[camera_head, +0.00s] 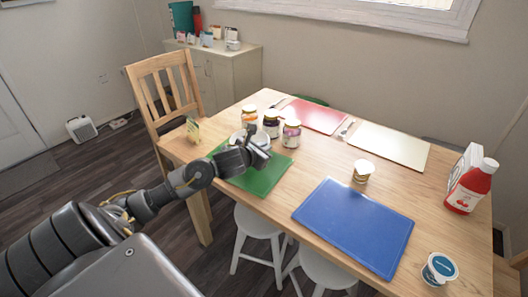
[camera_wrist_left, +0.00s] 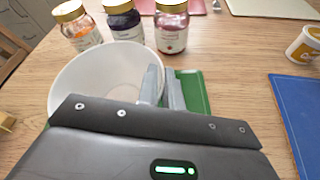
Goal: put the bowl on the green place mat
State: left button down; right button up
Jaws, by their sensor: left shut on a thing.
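The white bowl (camera_wrist_left: 92,85) is in the left wrist view, and a part of it (camera_head: 236,137) shows behind my gripper in the head view. My left gripper (camera_head: 259,150) is shut on the bowl's right rim, with its fingers (camera_wrist_left: 164,85) close together there. The green place mat (camera_head: 268,178) lies on the table under and right of the gripper; a strip of it (camera_wrist_left: 194,92) shows right of the fingers. The bowl overlaps the mat's far left part in view; I cannot tell whether it touches the mat. My right gripper is not in view.
Several jars (camera_head: 271,124) stand just behind the bowl. A blue mat (camera_head: 355,225), a red mat (camera_head: 318,114) and a cream mat (camera_head: 388,146) lie around.

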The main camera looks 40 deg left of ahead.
pick_arm(q)
jog(key=shift+f, duration=0.55)
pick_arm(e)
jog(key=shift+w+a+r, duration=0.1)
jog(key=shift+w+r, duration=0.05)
pick_arm(q)
jog(key=c, duration=1.6)
grip_release()
jog(key=shift+o, duration=0.3)
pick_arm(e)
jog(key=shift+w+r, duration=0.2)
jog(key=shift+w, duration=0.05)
